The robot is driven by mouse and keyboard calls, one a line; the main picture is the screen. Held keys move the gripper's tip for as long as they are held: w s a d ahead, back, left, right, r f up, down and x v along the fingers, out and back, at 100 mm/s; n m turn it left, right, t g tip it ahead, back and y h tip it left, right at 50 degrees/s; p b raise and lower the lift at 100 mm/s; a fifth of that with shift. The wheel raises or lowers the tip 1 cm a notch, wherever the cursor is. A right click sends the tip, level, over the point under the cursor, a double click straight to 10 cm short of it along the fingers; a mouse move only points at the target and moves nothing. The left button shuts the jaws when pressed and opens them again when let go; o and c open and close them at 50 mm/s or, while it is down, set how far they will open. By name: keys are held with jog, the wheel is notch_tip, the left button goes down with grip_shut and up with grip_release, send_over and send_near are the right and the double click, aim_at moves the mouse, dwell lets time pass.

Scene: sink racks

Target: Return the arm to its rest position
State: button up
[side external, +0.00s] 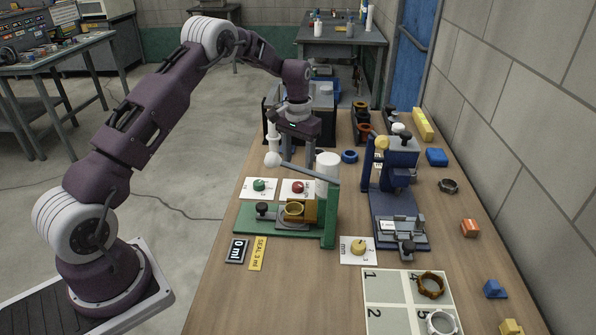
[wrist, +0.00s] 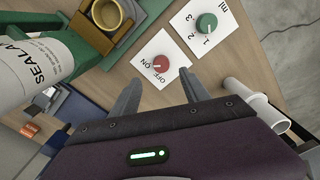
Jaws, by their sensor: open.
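My gripper (side external: 298,158) is open and empty, pointing down above the back of the wooden bench. In the wrist view its two fingers (wrist: 161,78) stand apart, with the red knob (wrist: 161,63) on its ON/OFF card showing between and beyond their tips. My arm reaches out over the bench from its base at the left, bent high at the elbow.
A green dispenser stand (side external: 262,219) holds a white sealant cylinder (side external: 327,164) and a brass cup (side external: 294,209) close to my gripper. A green dial (side external: 260,185) sits beside the red knob. A blue press (side external: 399,165) stands right. A numbered tray (side external: 385,290) lies in front.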

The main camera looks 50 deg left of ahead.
jog(key=s+d+r+t, duration=0.1)
jog(key=s+d+r, duration=0.3)
jog(key=r, duration=0.3)
jog(key=s+d+r+m+t, duration=0.1)
jog(key=s+d+r, duration=0.2)
jog(key=s+r, duration=0.35)
jog(key=s+d+r+t, duration=0.1)
jog(key=s+d+r, duration=0.25)
jog(key=r, duration=0.45)
jog(key=s+d+m+t, duration=0.1)
jog(key=s+d, duration=0.2)
jog(key=s, duration=0.7)
jog(key=s+d+m+t, duration=0.1)
jog(key=s+d, duration=0.3)
jog(key=s, duration=0.7)
jog(key=shift+s+r+t, duration=0.25)
jog(key=shift+t, duration=0.05)
